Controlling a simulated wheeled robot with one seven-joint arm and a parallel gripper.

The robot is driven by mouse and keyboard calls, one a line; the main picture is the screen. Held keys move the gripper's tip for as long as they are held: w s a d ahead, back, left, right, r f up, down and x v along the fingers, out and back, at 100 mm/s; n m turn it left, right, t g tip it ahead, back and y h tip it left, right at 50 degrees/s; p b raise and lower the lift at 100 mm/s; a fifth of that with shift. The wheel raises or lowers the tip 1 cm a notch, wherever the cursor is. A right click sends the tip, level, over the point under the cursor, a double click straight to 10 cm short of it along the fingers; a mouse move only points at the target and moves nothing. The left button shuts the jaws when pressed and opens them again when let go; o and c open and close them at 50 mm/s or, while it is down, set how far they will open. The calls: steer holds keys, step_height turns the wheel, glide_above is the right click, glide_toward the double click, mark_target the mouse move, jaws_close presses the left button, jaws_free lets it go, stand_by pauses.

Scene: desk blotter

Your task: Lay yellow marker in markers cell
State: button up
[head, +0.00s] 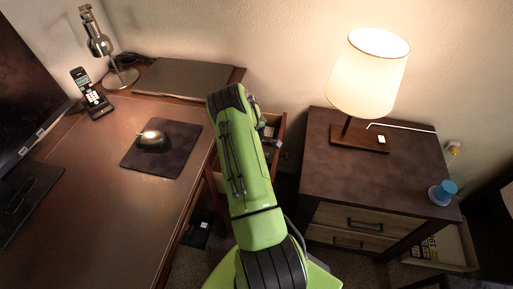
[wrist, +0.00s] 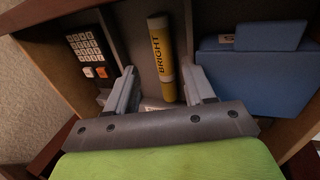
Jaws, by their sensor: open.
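The yellow marker (wrist: 163,58), printed "BRIGHT", shows in the wrist view in the middle compartment (wrist: 136,35) of an open drawer, between dividers. It lies lengthwise, running away from my gripper. My gripper (wrist: 162,84) is open, with one finger on each side of the marker's near end in the picture. I see no finger clearly touching it, and the height between them is hard to judge. In the head view my green arm hides most of the drawer (head: 283,128) and the marker is not discernible.
A calculator (wrist: 90,50) lies in the left compartment and a blue box-like object (wrist: 250,75) fills the right one. The drawer walls are close around my gripper. The desk (head: 95,190) stands left, and a nightstand (head: 390,175) with a lamp (head: 370,75) stands right.

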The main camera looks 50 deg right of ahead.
steer(key=p+v, duration=0.4)
steer(key=v, duration=1.1)
steer(key=shift+r, duration=0.4)
